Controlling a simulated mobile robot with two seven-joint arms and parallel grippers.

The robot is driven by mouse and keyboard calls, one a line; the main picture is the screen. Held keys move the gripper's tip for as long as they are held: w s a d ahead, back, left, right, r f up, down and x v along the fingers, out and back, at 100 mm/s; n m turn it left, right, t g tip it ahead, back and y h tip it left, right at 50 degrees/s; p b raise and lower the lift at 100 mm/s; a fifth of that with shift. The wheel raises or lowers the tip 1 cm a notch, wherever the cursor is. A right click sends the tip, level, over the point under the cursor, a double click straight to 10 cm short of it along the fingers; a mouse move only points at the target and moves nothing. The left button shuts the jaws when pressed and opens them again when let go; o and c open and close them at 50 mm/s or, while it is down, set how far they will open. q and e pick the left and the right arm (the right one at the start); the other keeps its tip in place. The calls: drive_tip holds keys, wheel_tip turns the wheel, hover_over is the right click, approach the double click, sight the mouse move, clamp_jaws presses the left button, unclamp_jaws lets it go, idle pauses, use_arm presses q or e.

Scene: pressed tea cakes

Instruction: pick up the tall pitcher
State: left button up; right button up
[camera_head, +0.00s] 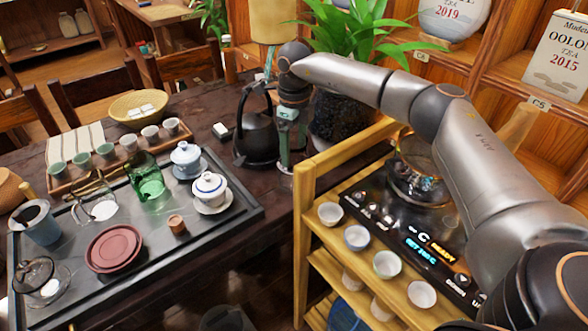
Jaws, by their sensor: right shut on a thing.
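My right gripper (286,140) points down at the far right end of the dark table, just right of the black kettle (257,138). It is shut on a slim upright thing, which I take to be the tall pitcher (285,169). Only its pale lower end shows, and the gripper hides most of it. I cannot tell whether its base touches the table. A green glass pitcher (147,182) and a clear glass pitcher (103,209) stand on the tea tray (236,218) at the left. My left gripper is not in view.
A wooden stand (303,232) with several cups and a lit heater panel (425,250) is close on the right. A leafy plant (352,40) stands behind the gripper. Lidded white cups (210,188), a red dish (114,247) and a basket (126,103) fill the left.

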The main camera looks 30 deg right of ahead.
clamp_jaws()
drive_tip(key=shift+r, duration=0.1)
idle(0.4)
